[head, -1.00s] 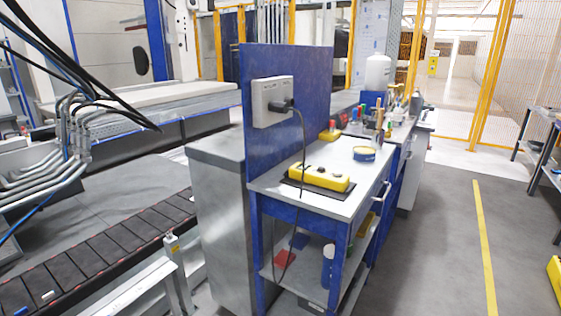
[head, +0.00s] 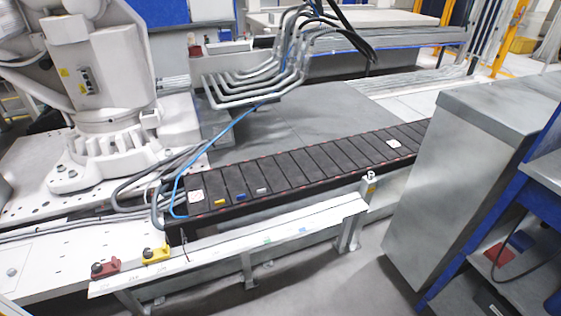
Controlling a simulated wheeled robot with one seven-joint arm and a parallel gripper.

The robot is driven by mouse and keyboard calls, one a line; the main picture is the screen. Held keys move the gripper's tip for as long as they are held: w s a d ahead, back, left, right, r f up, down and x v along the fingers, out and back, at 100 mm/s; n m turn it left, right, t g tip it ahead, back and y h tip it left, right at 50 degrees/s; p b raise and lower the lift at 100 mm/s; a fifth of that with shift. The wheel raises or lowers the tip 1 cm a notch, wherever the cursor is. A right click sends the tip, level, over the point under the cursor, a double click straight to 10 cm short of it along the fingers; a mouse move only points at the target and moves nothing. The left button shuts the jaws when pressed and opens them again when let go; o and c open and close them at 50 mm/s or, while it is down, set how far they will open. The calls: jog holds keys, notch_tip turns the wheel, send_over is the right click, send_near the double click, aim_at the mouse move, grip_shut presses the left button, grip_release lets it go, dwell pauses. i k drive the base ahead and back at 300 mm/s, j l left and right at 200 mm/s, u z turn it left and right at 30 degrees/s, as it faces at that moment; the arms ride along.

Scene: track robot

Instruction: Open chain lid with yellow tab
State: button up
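The black cable chain (head: 300,168) runs diagonally across the middle of the head view, its top made of a row of dark lids. Near its left end, a small yellow tab (head: 221,202) sits on one lid. A blue tab (head: 240,197) and a whitish tab (head: 262,190) sit on lids to its right. The lid with the yellow tab (head: 217,191) looks flat and closed, level with those beside it. My gripper is not in view.
A white rail (head: 250,238) runs in front of the chain, with red (head: 105,268) and yellow (head: 155,254) blocks at its left. A large white industrial robot base (head: 105,150) stands left. Cables lie near the chain's left end. A grey cabinet (head: 450,190) blocks the right; grey floor (head: 330,275) shows in front.

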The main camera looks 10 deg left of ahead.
aim_at(219, 198)
jog(key=i+u, duration=0.2)
jog(key=u, duration=0.15)
jog(key=i+l+u, duration=0.15)
jog(key=u, duration=0.2)
jog(key=i+l+u, duration=0.15)
jog(key=u, duration=0.2)
jog(key=i, duration=1.45)
